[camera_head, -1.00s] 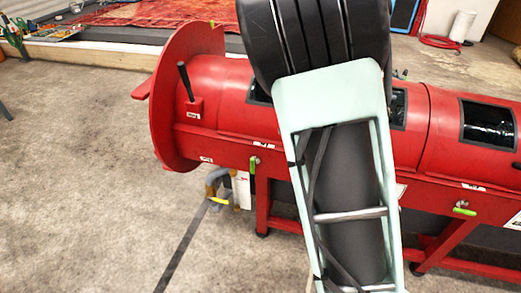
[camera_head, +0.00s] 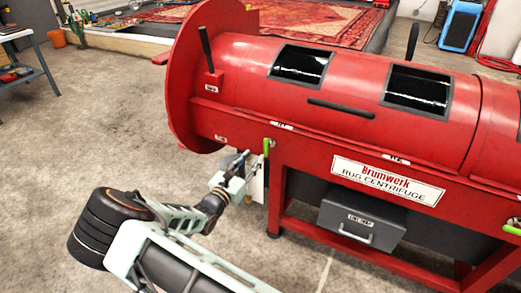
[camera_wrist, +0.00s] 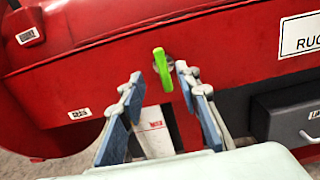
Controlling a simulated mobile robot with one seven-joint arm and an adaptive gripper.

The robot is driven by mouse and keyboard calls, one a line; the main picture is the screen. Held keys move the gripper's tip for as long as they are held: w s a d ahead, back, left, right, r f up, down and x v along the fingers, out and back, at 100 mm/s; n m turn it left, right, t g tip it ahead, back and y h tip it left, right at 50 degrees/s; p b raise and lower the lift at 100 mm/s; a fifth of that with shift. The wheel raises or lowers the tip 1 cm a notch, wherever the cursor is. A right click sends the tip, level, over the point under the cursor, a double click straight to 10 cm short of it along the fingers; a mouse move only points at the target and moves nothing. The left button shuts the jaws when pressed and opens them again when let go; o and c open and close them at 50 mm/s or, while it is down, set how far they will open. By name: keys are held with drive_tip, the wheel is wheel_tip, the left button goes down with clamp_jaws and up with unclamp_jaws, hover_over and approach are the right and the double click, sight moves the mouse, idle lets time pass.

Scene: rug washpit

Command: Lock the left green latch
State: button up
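The left green latch (camera_head: 266,148) is on the front of the red rug centrifuge (camera_head: 330,110), near its left end. In the wrist view the latch (camera_wrist: 162,70) shows bright green against the red panel. My gripper (camera_head: 251,157) is at the latch, coming from the lower left. In the wrist view my gripper (camera_wrist: 160,78) is open, with a blue-padded finger on each side of the latch. Nothing is held. I cannot tell whether a finger touches it.
A second green latch (camera_head: 513,229) is at the right edge, lying more level. A grey drawer box (camera_head: 360,221) hangs under the centrifuge. A white tag (camera_wrist: 152,133) hangs below the left latch. Concrete floor (camera_head: 70,190) at the left is clear.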

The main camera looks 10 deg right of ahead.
sight(265, 144)
drive_tip(key=b+x, duration=0.2)
drive_tip(key=x, duration=0.7)
drive_tip(key=shift+w+d+f, duration=0.1)
drive_tip(key=shift+f, duration=0.05)
drive_tip(key=shift+w+d, duration=0.4)
drive_tip(key=shift+w, duration=0.2)
drive_tip(key=shift+c, duration=0.4)
clamp_jaws()
